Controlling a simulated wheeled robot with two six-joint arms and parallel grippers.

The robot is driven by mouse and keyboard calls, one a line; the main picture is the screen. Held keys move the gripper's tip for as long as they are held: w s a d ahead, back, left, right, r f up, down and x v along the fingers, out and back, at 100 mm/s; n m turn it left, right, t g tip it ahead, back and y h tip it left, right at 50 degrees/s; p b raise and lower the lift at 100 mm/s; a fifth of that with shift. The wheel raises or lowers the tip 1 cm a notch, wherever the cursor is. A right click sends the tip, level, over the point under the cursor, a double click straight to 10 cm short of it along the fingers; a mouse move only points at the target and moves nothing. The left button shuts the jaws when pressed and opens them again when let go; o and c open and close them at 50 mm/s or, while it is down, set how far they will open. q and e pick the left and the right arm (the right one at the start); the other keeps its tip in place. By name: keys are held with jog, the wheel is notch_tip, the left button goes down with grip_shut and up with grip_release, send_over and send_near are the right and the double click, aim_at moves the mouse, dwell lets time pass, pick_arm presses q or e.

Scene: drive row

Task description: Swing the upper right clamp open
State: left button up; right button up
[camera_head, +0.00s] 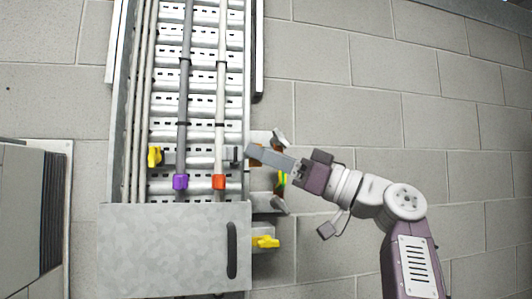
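To the right of the metal cabinet is a wall fitting with two grey, jaw-like pieces, the upper one (280,138) and the lower one (280,204). Small orange and green-yellow parts (282,180) show between them. My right gripper (254,153) lies across this fitting, its fingers pointing left at the cabinet's right edge, and hides part of it. I cannot tell whether it touches the fitting, or whether its fingers are open or shut. I cannot tell for sure which part is the upper right clamp. My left gripper is not in view.
The open cabinet (247,60) holds vertical pipes with a yellow (155,156), a purple (180,182) and a red fitting (219,182). A grey door panel (165,250) with a dark handle (232,250) is below. A yellow lever (266,242) sits below the fitting.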

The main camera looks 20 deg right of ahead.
jog(key=shift+o, duration=0.2)
jog(key=shift+w+d+f, duration=0.15)
jog(key=shift+w+f, duration=0.05)
jog(key=shift+w, duration=0.4)
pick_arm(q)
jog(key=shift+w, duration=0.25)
pick_arm(e)
jog(key=shift+s, duration=0.2)
pick_arm(q)
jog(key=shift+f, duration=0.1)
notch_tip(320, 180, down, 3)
jog(key=b, duration=0.3)
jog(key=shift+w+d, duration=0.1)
pick_arm(e)
jog(key=v, duration=0.9)
